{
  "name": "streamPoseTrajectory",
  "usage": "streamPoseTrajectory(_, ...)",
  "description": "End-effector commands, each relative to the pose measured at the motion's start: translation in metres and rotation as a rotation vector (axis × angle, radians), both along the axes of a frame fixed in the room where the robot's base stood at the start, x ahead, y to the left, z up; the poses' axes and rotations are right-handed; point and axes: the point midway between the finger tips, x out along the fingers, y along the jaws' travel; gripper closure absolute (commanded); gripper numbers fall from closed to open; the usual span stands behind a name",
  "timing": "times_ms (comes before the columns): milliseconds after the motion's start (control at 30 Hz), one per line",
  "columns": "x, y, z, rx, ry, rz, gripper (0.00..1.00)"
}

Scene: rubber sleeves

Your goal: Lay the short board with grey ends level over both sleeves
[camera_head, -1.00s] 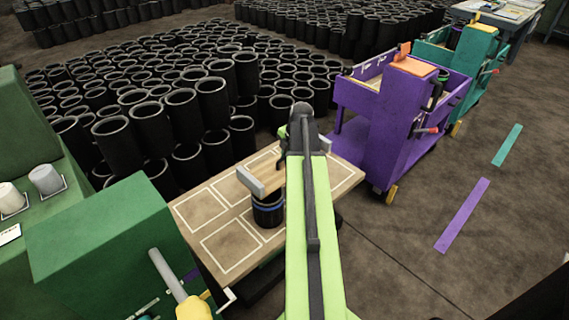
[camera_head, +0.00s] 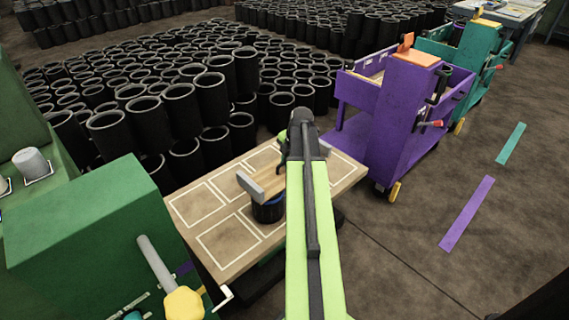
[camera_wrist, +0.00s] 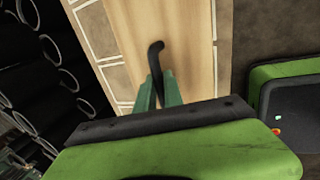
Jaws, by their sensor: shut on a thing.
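The short board (camera_head: 267,184) is pale wood with a grey block at its near-left end. Another grey piece at the right of my arm looks like its far end. A black sleeve with a blue band (camera_head: 268,212) stands on the table under the near end, its top covered by the board; I cannot tell whether they touch. My arm hides the board's middle, and I see no second sleeve. In the wrist view, my gripper (camera_wrist: 161,82) is shut on a dark bent handle (camera_wrist: 156,55) over the pale board (camera_wrist: 185,35).
The wooden table (camera_head: 222,247) has white outlined rectangles. A green cabinet (camera_head: 85,235) is at the left and a purple cart (camera_head: 398,125) at the right. Many black tubes (camera_head: 185,110) fill the floor behind. The floor at the right is open.

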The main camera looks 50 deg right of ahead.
Motion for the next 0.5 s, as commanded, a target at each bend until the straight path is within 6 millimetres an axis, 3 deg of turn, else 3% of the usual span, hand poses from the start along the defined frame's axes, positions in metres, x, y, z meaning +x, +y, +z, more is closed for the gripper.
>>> streamPoseTrajectory(500, 0.0000, 0.0000, -0.0089, 0.000, 0.000, 0.000, 1.00)
